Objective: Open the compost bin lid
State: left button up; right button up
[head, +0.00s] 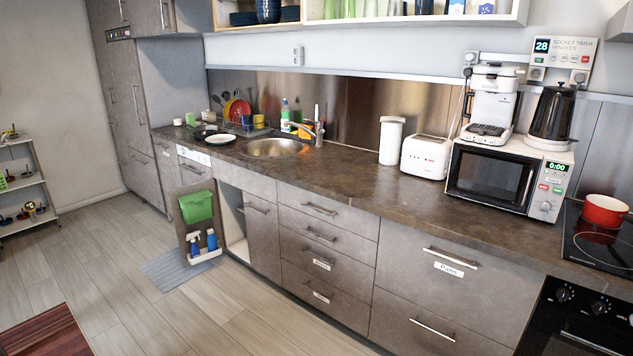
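A green bin (196,207), which looks like the compost bin, hangs on the inner face of an open cabinet door (186,246) below the sink. Its top edge shows a lid-like rim that appears shut, though it is small in view. Neither of my grippers is in the head view.
A rack on the same door holds blue spray bottles (212,239). A grey mat (180,269) lies on the floor by the door. Drawers (327,240) line the counter to the right, all shut. The wooden floor (215,315) in front is clear, with a red rug (45,335) at left.

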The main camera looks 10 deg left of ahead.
aim_at(196, 196)
jog(key=i+u, duration=0.5)
jog(key=i+l+u, duration=0.15)
jog(key=i+u, duration=0.35)
jog(key=i+j, duration=0.15)
jog(key=i, duration=0.45)
jog(key=i+j+u, duration=0.1)
jog(key=i, duration=0.55)
